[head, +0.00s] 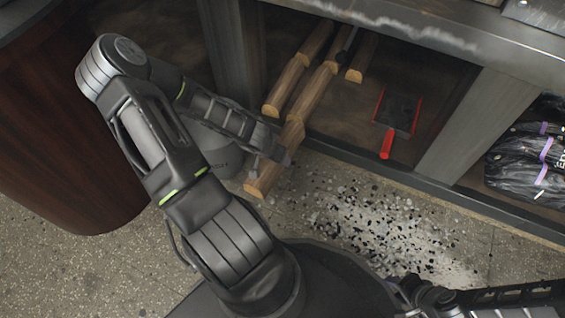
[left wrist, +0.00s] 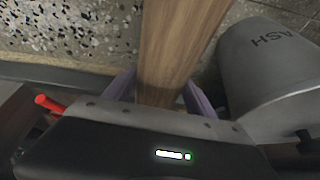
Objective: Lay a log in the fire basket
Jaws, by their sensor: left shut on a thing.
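My left gripper (head: 272,160) is low in front of the open shelf, shut on a wooden log (head: 264,182) whose near end points toward me. In the left wrist view the log (left wrist: 172,50) runs up and away between the two fingers (left wrist: 160,90). Other logs lie in the shelf: one at the left (head: 290,85), one in the middle (head: 318,88) and one at the right (head: 362,60). The fire basket is not visible.
A grey ash bucket (head: 222,152) stands just left of the held log; it also shows in the left wrist view (left wrist: 262,75). A red-handled shovel (head: 398,112) lies in the shelf. Bags (head: 528,160) fill the right bay. Ash (head: 370,215) litters the floor.

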